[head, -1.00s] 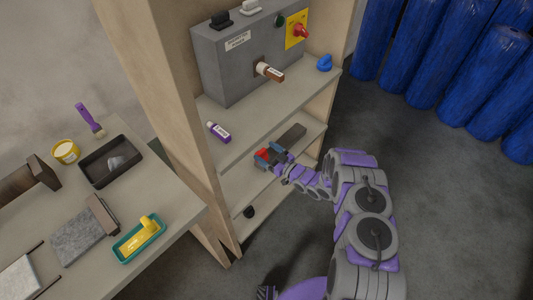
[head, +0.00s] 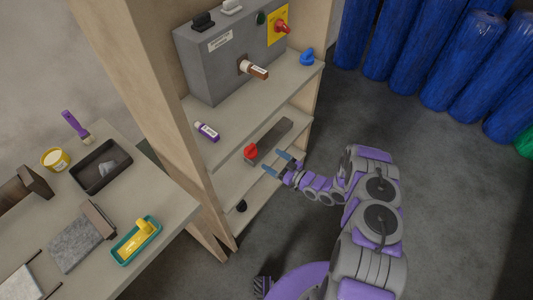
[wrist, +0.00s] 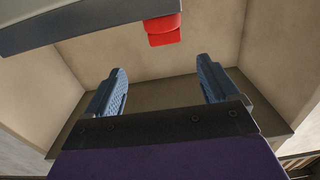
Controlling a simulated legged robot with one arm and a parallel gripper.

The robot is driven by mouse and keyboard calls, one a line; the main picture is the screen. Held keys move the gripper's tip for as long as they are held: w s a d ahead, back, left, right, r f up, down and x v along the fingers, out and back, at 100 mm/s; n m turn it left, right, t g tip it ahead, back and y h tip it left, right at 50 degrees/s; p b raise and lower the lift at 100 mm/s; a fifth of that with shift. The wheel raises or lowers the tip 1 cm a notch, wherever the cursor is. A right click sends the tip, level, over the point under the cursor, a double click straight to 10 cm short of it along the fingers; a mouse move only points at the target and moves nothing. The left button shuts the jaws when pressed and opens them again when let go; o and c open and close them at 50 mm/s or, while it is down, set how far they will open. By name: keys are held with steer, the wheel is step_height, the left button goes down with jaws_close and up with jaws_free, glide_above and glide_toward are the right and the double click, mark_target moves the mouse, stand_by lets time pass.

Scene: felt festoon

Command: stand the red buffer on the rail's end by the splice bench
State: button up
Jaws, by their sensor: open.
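The red buffer (head: 250,151) is at the end of the dark rail (head: 273,139) nearer the table on the left, on a shelf of the wooden unit. It looks upright there, but its base contact is too small to judge. My gripper (head: 281,166) is open and empty, in front of the shelf, to the right of the buffer and apart from it. In the wrist view the buffer (wrist: 163,29) shows at the top, touching a grey bar's edge in the picture, beyond both spread fingertips (wrist: 162,78). Nothing is between the fingers.
A small black knob (head: 241,206) is lower down. The table (head: 160,208) holds tools and trays.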

steer(key=shift+s+d, duration=0.2)
steer(key=shift+s, duration=0.2)
steer(key=w+d+r+m+g+h, duration=0.1)
steer(key=w+d+r+h, duration=0.9)
steer(key=d+r, duration=0.15)
steer(key=s+d+r+m+g+h, duration=0.1)
steer(key=s+d+r+m+h, duration=0.2)
steer(key=r, duration=0.4)
steer(key=s+d+r+m+g+h, duration=0.1)
steer(key=s+d+r+h, duration=0.1)
steer(key=s+d+r, duration=0.4)
steer(key=s+a+r+m+g+h, duration=0.1)
steer(key=s+r+m+g, duration=0.1)
steer(key=s+r, duration=0.55)
steer(key=s+a+r+m+g+h, duration=0.1)
steer(key=s+r+m+g, duration=0.2)
steer(key=s, duration=0.8)
steer(key=s+a+r+g+y, duration=0.1)
steer(key=s+a, duration=0.3)
steer(key=s, duration=0.8)
steer(key=s+a+r+g+y, duration=0.1)
steer(key=s+a+r+g, duration=0.2)
steer(key=s, duration=1)
steer(key=shift+s+a+r+g+y, duration=0.15)
steer(key=shift+a+r+g+y, duration=0.25)
steer(key=shift+a, duration=0.4)
